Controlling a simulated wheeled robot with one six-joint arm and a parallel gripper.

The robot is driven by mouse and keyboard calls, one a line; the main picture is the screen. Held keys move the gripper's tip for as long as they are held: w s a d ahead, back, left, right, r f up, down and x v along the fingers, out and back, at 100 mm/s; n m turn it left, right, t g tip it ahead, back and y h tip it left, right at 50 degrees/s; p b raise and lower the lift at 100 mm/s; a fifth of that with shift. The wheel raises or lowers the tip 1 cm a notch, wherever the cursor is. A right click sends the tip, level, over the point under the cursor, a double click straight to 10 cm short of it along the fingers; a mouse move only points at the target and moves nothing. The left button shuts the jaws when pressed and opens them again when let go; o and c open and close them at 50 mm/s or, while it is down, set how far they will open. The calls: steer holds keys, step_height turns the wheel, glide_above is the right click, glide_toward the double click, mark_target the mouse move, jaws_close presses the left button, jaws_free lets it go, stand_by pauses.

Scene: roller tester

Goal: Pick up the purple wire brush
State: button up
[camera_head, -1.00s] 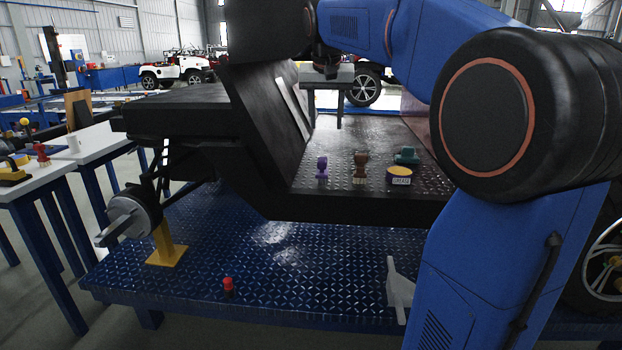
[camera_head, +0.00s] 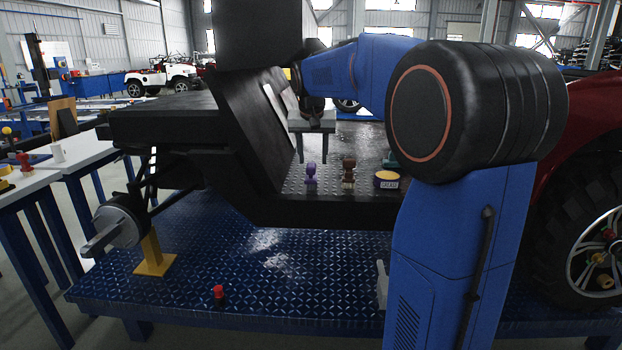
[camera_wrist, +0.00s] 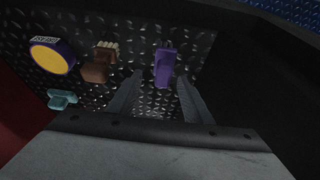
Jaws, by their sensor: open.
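The purple wire brush (camera_head: 311,173) stands on the metal tread plate inside the dark vehicle body in the head view. In the wrist view the purple wire brush (camera_wrist: 165,67) lies just beyond my fingertips, roughly between their lines and nearer the right finger's side of the left one. My gripper (camera_wrist: 155,82) is open and empty, with its two dark fingers apart above the plate. In the head view my gripper (camera_head: 307,133) hangs above and behind the brush, apart from it.
A brown brush (camera_head: 348,172) stands right of the purple one. Beyond it are a yellow-topped round tin (camera_head: 387,180) and a teal object (camera_wrist: 62,99). The dark side wall (camera_head: 262,150) rises close to the left of the purple brush in the head view.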

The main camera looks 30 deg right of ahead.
mark_target(311, 165)
steer(key=shift+w+x, duration=0.25)
steer(key=shift+x, duration=1.1)
steer(key=shift+w+x, duration=0.2)
steer(key=shift+x, duration=1.15)
steer(key=shift+a+r, duration=0.15)
jaws_close()
